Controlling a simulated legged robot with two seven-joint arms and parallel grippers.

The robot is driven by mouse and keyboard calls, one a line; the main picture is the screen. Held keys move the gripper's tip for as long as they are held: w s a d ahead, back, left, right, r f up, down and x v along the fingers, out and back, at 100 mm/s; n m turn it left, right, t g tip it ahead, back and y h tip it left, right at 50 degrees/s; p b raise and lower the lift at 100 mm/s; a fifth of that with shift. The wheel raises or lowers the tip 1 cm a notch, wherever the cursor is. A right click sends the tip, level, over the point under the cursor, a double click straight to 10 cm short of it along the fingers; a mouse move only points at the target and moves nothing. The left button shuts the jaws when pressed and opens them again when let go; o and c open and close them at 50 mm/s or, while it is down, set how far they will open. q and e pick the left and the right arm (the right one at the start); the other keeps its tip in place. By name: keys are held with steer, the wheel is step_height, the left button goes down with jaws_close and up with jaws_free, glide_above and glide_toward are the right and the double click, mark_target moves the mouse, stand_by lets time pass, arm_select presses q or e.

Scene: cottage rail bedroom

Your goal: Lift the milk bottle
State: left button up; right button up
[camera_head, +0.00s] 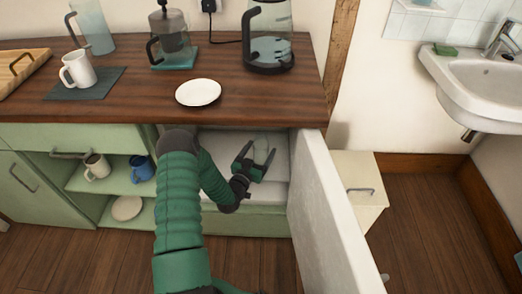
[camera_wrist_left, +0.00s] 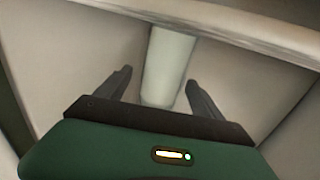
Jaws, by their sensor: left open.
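My left gripper (camera_head: 261,151) is open and reaches into the white open fridge compartment (camera_head: 277,190) under the counter. In the left wrist view, a pale, smooth upright shape that looks like the milk bottle (camera_wrist_left: 168,62) stands ahead, between and beyond the two open fingers. The fingers do not appear to touch it. Its top is cut off by a pale edge across the upper part of that view. I cannot make out the bottle in the head view, where the counter top hides the inside of the compartment. My right gripper is not in view.
The wooden counter (camera_head: 130,108) overhangs the compartment. The open white door (camera_head: 330,215) stands close on the right. On the counter are a white plate (camera_head: 198,92), a kettle (camera_head: 268,40), a coffee press (camera_head: 172,42) and a white mug (camera_head: 78,70). Open shelves with mugs lie left.

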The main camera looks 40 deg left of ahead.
arm_select(q)
steer(key=x, duration=0.1)
steer(key=b+x, duration=0.1)
steer(key=x, duration=0.2)
steer(key=shift+w+a+f+b, duration=0.1)
steer(key=shift+a+f+b, duration=0.05)
steer(key=shift+f+b, duration=0.15)
steer(key=shift+w+r, duration=0.1)
steer(key=shift+r, duration=0.1)
steer(key=shift+c, duration=0.4)
jaws_close()
